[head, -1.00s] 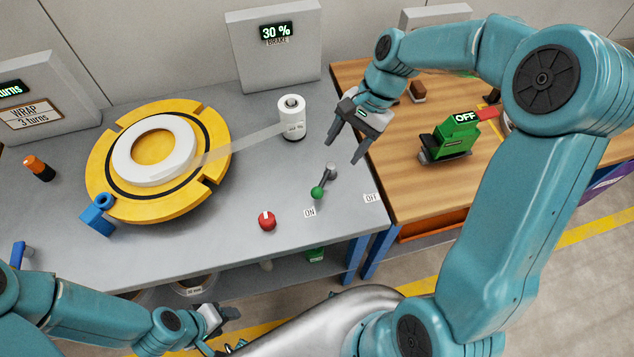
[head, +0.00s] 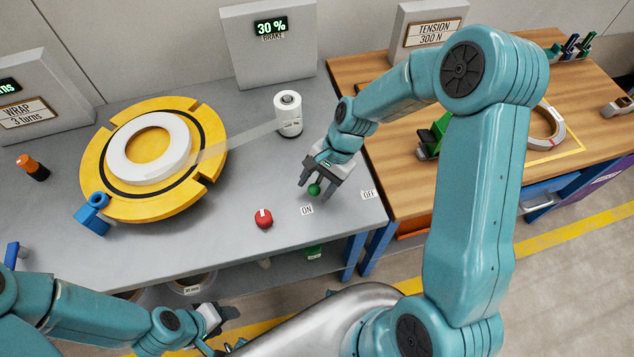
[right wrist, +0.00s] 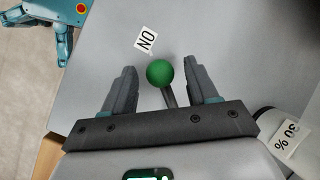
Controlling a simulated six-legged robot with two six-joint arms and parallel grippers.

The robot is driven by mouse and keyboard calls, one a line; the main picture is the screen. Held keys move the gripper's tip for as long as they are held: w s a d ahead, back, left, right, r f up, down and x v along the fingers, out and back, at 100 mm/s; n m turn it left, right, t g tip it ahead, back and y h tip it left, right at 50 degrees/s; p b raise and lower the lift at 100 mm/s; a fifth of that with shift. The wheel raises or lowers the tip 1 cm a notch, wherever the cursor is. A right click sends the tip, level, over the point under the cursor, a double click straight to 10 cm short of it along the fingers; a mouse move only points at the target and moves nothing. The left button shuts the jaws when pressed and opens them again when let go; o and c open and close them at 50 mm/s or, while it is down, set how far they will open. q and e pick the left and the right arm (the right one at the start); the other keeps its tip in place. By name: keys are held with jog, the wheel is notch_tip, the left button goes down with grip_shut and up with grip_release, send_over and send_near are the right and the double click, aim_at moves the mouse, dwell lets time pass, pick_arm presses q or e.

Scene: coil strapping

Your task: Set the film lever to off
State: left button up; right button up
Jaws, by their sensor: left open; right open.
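The film lever's green ball knob (head: 314,190) stands beside the ON label (head: 307,210) on the grey bench; the OFF label (head: 369,194) lies further right. My right gripper (head: 317,190) is open over the lever. In the right wrist view, the green knob (right wrist: 159,73) and its grey stem show between the two spread fingers, with a gap on each side; the stem's base is hidden behind the gripper. The ON label (right wrist: 146,40) shows just beyond the knob. My left gripper (head: 222,312) is open and empty, low in front of the bench.
A red knob (head: 264,219) sits left of the lever. A white film roll (head: 289,114) stands behind, its film running to the white coil (head: 150,149) on the yellow turntable (head: 97,163). A wooden table (head: 400,192) adjoins at right. Bare bench lies around the labels.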

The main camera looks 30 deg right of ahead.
grip_shut()
jog(key=shift+s+d+n, duration=0.1)
jog(key=shift+s+n, duration=0.05)
jog(key=shift+n, duration=0.15)
jog(key=d+n, duration=0.1)
jog(key=s+n+g, duration=0.1)
jog(key=n, duration=0.1)
jog(key=shift+s+d+r+g, duration=0.1)
jog(key=shift+s+d+g, duration=0.05)
jog(key=shift+d+g, duration=0.2)
jog(key=d+n, duration=0.1)
jog(key=n, duration=0.1)
jog(key=s+d+n+g+h, duration=0.1)
jog(key=n, duration=0.1)
jog(key=shift+d+n+g, duration=0.25)
jog(key=shift+d+n, duration=0.1)
jog(key=shift+n, duration=0.05)
jog(key=d+n+h, duration=0.1)
jog(key=n, duration=0.1)
jog(key=d+n+g, duration=0.1)
jog(key=d+n, duration=0.1)
jog(key=shift+w+h, duration=0.1)
jog(key=shift+h, duration=0.3)
jog(key=shift+w+d+n+g+h, duration=0.2)
jog(key=shift+d+n+h, duration=0.25)
jog(key=shift+n, duration=0.5)
jog(key=shift+w+d+n+g+h, duration=0.25)
jog(key=shift+d+n, duration=0.25)
jog(key=shift+n, duration=0.45)
